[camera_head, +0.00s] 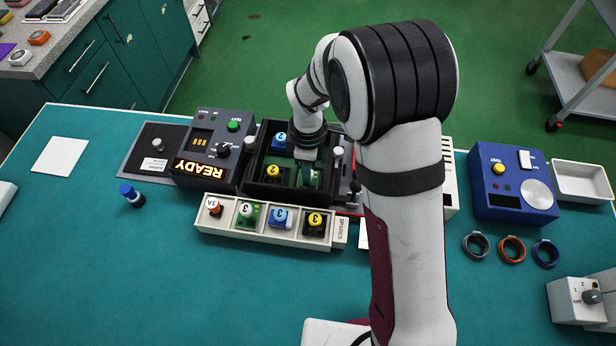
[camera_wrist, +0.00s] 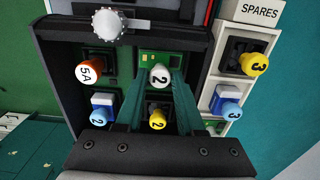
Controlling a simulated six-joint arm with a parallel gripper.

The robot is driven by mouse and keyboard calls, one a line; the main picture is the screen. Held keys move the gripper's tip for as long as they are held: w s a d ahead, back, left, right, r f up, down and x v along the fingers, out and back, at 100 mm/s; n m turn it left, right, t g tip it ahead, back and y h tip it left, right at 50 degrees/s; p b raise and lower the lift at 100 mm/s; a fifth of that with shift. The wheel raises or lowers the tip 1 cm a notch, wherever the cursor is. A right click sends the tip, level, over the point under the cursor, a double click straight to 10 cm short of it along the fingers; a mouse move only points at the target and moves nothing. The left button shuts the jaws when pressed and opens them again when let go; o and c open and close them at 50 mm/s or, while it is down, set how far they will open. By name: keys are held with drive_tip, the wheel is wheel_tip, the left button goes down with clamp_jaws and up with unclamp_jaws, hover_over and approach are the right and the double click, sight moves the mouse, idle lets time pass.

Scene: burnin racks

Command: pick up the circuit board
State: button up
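The circuit board (camera_wrist: 149,58) is green with a white knob marked 2 (camera_wrist: 160,76); it sits in a socket of the dark rack in the wrist view. In the head view my gripper (camera_head: 309,180) is lowered into the rack, covering most of a green board there. In the wrist view my two teal fingers (camera_wrist: 160,84) flank the white knob, with a gap between them. Whether they touch the knob is not clear.
Close by in the rack are a yellow knob 2 (camera_wrist: 157,118), a blue-based knob 2 (camera_wrist: 101,101) and an orange 5A knob (camera_wrist: 88,68). The spares tray (camera_head: 225,229) runs along the rack's front. A READY control box (camera_head: 207,150) stands left. The front-left table is mostly clear.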

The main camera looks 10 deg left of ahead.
clamp_jaws()
drive_tip(key=shift+r, duration=0.6)
drive_tip(key=r, duration=0.3)
drive_tip(key=shift+d+r, duration=0.2)
drive_tip(key=s+d+r, duration=0.1)
drive_tip(key=d+r, duration=0.5)
drive_tip(key=d, duration=0.5)
drive_tip(key=shift+s+r, duration=0.2)
drive_tip(key=shift+r, duration=0.05)
